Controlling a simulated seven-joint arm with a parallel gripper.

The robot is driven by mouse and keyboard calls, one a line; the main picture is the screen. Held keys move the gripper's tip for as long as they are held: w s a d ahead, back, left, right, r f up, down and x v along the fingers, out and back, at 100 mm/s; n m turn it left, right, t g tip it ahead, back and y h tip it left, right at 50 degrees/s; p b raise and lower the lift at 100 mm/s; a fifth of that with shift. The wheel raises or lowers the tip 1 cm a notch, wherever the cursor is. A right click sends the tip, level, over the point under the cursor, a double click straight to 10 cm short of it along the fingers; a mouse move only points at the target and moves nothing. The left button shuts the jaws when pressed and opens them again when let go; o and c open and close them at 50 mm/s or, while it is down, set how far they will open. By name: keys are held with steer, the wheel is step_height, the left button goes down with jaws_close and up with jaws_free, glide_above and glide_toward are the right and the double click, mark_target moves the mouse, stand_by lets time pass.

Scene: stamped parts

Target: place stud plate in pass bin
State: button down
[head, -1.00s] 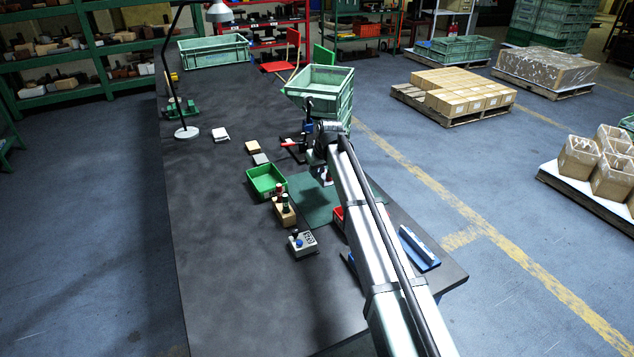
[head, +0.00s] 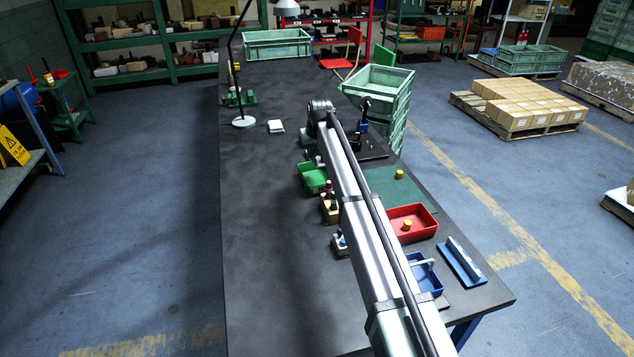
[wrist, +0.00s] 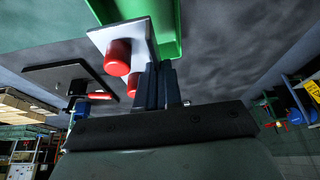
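The stud plate (wrist: 139,38) is a pale plate with red studs, seen in the wrist view at the fingertips. My gripper (wrist: 160,78) is shut on its edge. The green bin (wrist: 172,28) lies just past the plate and fingertips in that view. In the head view, the green bin (head: 308,181) sits on the dark bench, partly covered by my arm. The gripper end is just above or behind it there and mostly hidden; the plate cannot be made out. I cannot read any label marking the pass bin.
A red bin (head: 434,224) holds a yellow-topped piece. A blue bin (head: 436,287) stands nearer. A green mat (head: 385,188) bears another yellow piece. A black-based fixture (head: 372,149) stands behind it. A wooden block (head: 327,208) and a small control box (head: 339,246) are beside my arm.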

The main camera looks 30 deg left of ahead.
steer(key=shift+s+a+f, duration=0.1)
steer(key=shift+a+f, duration=0.1)
steer(key=shift+f, duration=2.3)
steer(key=shift+a+f, duration=0.2)
steer(key=shift+f, duration=2.25)
steer(key=shift+f, duration=0.1)
steer(key=c, duration=1.6)
jaws_free()
steer(key=v, duration=1.2)
